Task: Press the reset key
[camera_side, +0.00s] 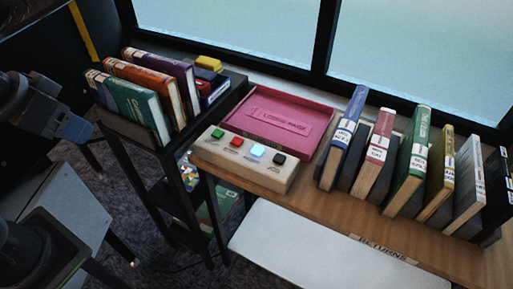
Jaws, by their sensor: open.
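A beige key box (245,172) sits at the left end of the wooden counter. On its top are a green key (218,133), a red key (237,142), a pale blue key (257,151) that looks lit, and a black key (280,158). Small labels lie in front of the keys, too small to read, so I cannot tell which is the reset key. My gripper (80,128) is at the left edge, open, with nothing seen in it. It is well left of the key box, beyond the cart, and touches no key.
A pink tray (315,112) lies behind the key box. Several books stand in a row on the counter (440,255) at right. A black cart (160,153) holding upright books stands between my gripper and the key box. A white panel (320,262) is below the counter's front.

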